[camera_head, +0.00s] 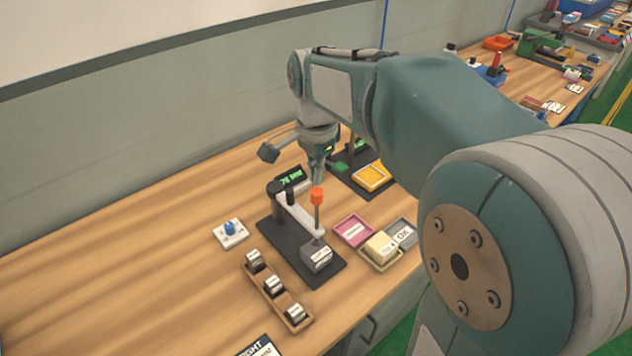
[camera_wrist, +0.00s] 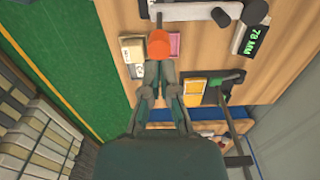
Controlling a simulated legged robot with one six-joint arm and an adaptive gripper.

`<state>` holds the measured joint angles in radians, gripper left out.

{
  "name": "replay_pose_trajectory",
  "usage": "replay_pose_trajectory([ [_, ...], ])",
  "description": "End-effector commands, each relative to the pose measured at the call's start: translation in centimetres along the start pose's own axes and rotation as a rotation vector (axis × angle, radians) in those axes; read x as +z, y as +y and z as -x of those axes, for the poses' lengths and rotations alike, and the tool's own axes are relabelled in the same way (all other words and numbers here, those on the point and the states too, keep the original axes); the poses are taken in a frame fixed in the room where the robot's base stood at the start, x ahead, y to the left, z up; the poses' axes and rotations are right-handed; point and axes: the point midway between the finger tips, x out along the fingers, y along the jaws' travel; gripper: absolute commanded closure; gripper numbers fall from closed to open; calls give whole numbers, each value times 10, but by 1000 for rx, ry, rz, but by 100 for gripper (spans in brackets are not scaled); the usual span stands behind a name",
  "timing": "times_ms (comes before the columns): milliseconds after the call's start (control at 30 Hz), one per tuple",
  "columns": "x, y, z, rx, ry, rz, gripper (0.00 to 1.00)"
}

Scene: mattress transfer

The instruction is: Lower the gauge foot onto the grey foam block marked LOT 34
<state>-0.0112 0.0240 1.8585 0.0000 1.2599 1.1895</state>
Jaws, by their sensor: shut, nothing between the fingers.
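The gauge stands on a black base (camera_head: 279,246), with a pale arm (camera_head: 299,216) and an upright rod topped by an orange knob (camera_head: 317,195). A grey block (camera_head: 317,257) with a white label sits under the rod. The label is too small to read, and I cannot tell whether the foot touches the block. The gauge display (camera_head: 290,179) reads 78 MM in the wrist view (camera_wrist: 251,40). My gripper (camera_head: 318,178) is shut and empty, behind the knob in the head view. In the wrist view my fingertips (camera_wrist: 159,68) point at the orange knob (camera_wrist: 159,45); contact is unclear.
A wooden rack (camera_head: 277,297) of labelled pieces and a blue-knobbed plate (camera_head: 230,233) lie left of the gauge. A pink tray (camera_head: 353,231), a cream block (camera_head: 381,246) in a tray and a grey tray (camera_head: 402,233) lie right. A yellow tray (camera_head: 373,176) is behind.

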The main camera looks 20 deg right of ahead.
Motion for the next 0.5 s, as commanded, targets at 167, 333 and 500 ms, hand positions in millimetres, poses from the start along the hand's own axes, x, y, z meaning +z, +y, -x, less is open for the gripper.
replay_pose_trajectory([
  [167, 0, 0, -21, 1, -1, 0, 100],
  [333, 0, 0, -26, -1, 0, 0, 100],
  [500, 0, 0, -26, -1, 0, 0, 100],
])
